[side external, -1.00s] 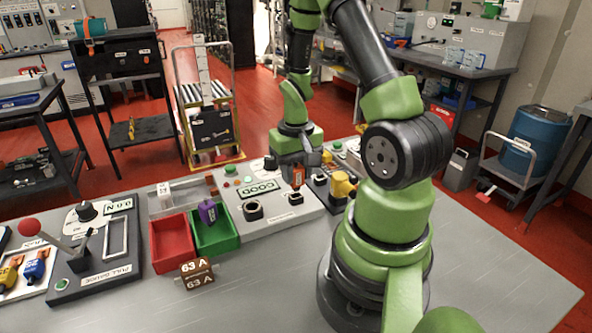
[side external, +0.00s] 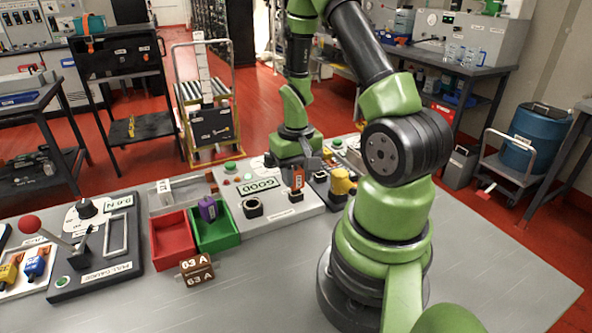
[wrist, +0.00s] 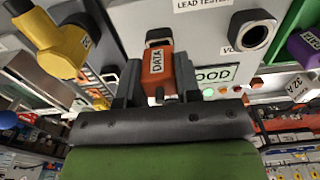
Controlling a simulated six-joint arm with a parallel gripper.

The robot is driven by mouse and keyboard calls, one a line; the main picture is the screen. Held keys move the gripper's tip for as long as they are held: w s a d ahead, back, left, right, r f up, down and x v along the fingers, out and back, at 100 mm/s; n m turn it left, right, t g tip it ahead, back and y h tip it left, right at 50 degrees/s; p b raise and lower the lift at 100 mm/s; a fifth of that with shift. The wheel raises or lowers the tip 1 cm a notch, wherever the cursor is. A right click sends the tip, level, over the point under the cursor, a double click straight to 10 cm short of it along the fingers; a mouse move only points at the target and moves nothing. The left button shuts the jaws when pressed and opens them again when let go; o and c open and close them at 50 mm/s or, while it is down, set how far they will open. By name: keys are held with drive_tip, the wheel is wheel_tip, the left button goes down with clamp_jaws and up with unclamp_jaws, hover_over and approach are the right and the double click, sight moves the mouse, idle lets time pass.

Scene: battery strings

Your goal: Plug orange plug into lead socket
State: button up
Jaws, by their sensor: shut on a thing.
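My gripper (side external: 297,172) is shut on the orange plug (side external: 297,180) over the grey lead tester panel. In the wrist view the plug (wrist: 157,75), labelled DATA, sits between the fingers of my gripper (wrist: 155,85). The lead socket (wrist: 158,38), a dark-rimmed opening, lies just beyond the plug's far end. In the side view the socket (side external: 297,194) is directly under the plug and partly covered by it. The plug looks upright and at or very near the socket mouth; I cannot tell how deep it is.
A round black socket (side external: 252,207) is left of the lead socket, with a GOOD display (side external: 258,186) behind. A green bin (side external: 228,239) holds a purple plug (side external: 208,209), beside a red bin (side external: 160,246). A yellow plug (side external: 342,182) stands close on the right.

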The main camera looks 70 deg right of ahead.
drive_tip(key=shift+f, duration=0.8)
drive_tip(key=o, duration=1.1)
wheel_tip(320, 180, up, 9)
drive_tip(key=shift+r, duration=0.5)
